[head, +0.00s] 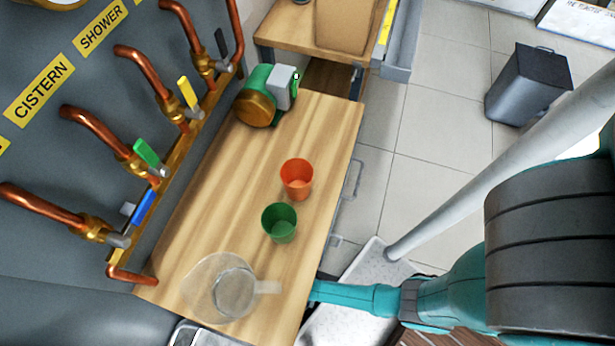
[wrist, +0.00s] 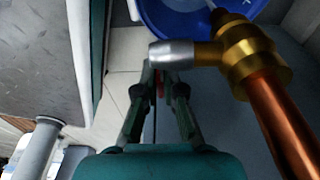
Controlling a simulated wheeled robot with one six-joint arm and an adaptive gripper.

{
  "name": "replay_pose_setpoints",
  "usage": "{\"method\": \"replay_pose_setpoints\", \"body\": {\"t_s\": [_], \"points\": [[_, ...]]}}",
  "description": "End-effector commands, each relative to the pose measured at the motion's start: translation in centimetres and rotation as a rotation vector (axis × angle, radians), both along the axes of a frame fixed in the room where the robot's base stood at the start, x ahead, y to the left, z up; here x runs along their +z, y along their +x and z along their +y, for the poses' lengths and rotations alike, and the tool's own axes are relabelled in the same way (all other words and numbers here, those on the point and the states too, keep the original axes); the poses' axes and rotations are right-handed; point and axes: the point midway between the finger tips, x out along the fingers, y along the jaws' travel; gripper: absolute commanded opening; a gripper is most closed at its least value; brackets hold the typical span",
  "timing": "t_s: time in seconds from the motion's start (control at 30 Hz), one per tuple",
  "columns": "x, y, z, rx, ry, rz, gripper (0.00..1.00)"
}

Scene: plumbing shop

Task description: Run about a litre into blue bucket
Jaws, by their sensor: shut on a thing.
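The blue bucket (wrist: 178,22) shows in part at the top of the wrist view, cut off by the frame edge. A brass tap (wrist: 243,55) on a copper pipe (wrist: 283,118) stands over its near side, with a silver cylindrical end (wrist: 172,54) pointing left. A thin pale piece shows at the bucket's edge; I cannot tell whether it is water. My gripper (wrist: 160,88) is just below the silver end, shut on a narrow red piece, apparently the tap's lever, mostly hidden by the fingers. The bucket's water level is not visible. My gripper is out of sight in the head view.
A wooden bench (head: 215,185) holds a clear jug (head: 222,290), a green cup (head: 279,222), an orange cup (head: 297,178) and a green-and-brass pump (head: 262,98). Several copper pipes with coloured levers line the wall panel. A grey bin (head: 528,88) stands on the tiled floor.

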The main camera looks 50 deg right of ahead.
Motion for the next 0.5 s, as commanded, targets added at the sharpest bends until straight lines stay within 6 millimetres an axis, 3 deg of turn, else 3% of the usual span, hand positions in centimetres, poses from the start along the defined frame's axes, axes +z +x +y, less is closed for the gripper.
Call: {"method": "replay_pose_setpoints", "body": {"t_s": [0.5], "points": [[0.85, -0.15, -0.02, 0.005, -0.238, -0.096, 0.0]]}}
